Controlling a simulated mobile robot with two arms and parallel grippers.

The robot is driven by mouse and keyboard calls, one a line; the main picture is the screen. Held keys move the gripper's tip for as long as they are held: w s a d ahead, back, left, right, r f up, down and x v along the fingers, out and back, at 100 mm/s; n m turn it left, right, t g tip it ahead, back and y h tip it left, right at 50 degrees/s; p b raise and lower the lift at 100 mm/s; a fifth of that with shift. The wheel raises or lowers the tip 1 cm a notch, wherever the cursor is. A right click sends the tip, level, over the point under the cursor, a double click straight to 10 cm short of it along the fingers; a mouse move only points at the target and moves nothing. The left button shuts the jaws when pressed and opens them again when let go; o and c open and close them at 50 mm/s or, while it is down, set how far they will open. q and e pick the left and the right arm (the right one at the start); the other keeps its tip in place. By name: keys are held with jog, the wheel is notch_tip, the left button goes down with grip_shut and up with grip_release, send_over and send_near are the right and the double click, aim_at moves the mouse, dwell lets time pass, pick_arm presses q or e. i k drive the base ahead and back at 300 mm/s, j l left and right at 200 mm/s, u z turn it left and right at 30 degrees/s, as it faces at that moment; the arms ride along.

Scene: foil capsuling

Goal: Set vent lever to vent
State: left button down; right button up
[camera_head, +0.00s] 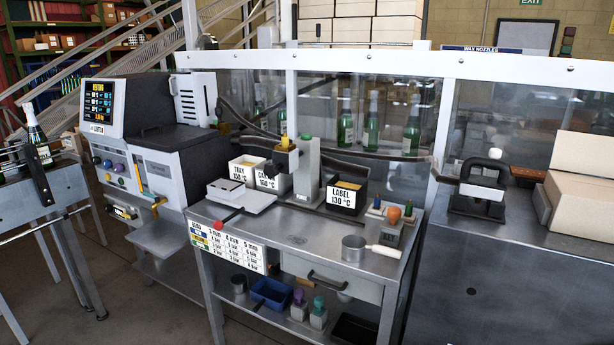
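I cannot tell for certain which part is the vent lever, and no "vent" label is readable. The grey machine (163,176) at left has a lit display (100,105) and a row of coloured knobs (108,163). An upright yellow strip (138,173) shows on its front, possibly a lever. A small yellow-tipped handle (158,203) sticks out lower down. On the middle bench, a red-tipped lever (229,218) lies at the front left, below a pale flat plate (240,196). Neither of my grippers is in view.
The middle bench (310,226) holds labelled bins such as LABEL 130 °C (343,197), a small press (286,158) and a metal pot (354,247). A clear guard with green bottles (345,128) stands behind. Another bench (520,250) with cartons is at right.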

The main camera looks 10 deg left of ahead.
aim_at(133, 217)
jog(key=i+j, duration=0.2)
jog(key=j, duration=0.2)
jog(key=i+j, duration=0.15)
jog(key=j, duration=0.3)
jog(key=i+j, duration=0.2)
jog(key=j, duration=0.2)
jog(key=i+j, duration=0.2)
jog(key=j, duration=0.25)
jog(key=i+j+u, duration=0.1)
jog(key=j, duration=0.3)
jog(key=i+j, duration=0.25)
jog(key=j, duration=0.15)
jog(key=i+j, duration=0.2)
jog(key=j, duration=0.2)
jog(key=i+j, duration=0.15)
jog(key=j, duration=0.25)
jog(key=i+j, duration=0.15)
jog(key=j, duration=0.2)
jog(key=i+j, duration=0.15)
jog(key=j, duration=0.25)
jog(key=i+j, duration=0.1)
jog(key=j, duration=0.25)
jog(key=i+j, duration=0.15)
jog(key=j, duration=0.25)
jog(key=u, duration=0.05)
